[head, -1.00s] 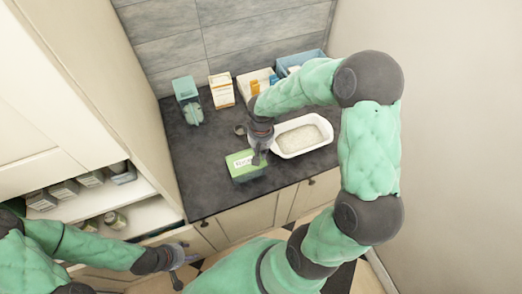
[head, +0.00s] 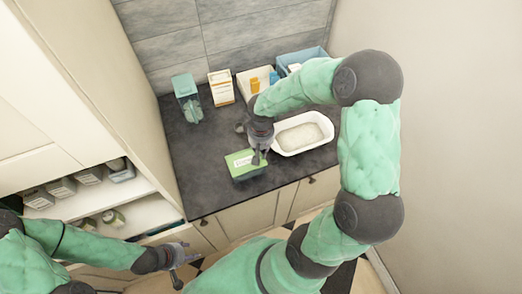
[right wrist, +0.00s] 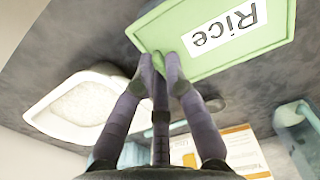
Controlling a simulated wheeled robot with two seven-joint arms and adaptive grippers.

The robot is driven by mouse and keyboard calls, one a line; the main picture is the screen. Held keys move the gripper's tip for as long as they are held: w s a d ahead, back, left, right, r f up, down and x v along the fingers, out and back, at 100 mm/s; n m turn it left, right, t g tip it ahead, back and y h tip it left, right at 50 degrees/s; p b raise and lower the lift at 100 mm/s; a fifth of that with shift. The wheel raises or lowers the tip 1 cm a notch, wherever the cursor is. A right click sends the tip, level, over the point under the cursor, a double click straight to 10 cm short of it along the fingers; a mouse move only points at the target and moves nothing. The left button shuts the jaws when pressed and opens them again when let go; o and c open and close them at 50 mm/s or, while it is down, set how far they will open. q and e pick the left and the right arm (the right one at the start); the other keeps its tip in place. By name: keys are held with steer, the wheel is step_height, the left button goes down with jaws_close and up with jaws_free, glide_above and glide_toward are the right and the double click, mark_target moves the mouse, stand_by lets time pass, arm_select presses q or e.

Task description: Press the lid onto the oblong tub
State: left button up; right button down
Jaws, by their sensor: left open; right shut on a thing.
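The white oblong tub (head: 297,151) stands uncovered on the dark counter, with pale grains inside. It also shows in the right wrist view (right wrist: 45,118). A green lid (head: 238,174) with a white "Rice" label is in front and left of the tub, apart from it. It fills the top of the right wrist view (right wrist: 275,30). My right gripper (head: 259,158) is shut on the lid's edge; its fingertips (right wrist: 163,62) meet at the rim. Whether the lid touches the counter is unclear. My left gripper (head: 183,267) is open and empty, low in front of the cabinets.
Behind the tub are an open white bin (head: 258,84) with orange items and a blue bin (head: 313,56). An orange-and-white carton (head: 221,89) and a clear blue-topped container (head: 186,92) stand back left. A plain wall (head: 450,150) bounds the right. The counter's left front is clear.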

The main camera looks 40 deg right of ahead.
steer(key=shift+f, duration=0.15)
steer(key=c, duration=0.7)
jaws_free()
steer(key=shift+c, duration=0.2)
steer(key=shift+r+p, duration=2)
steer(key=shift+r, duration=1.05)
steer(key=shift+f, duration=0.1)
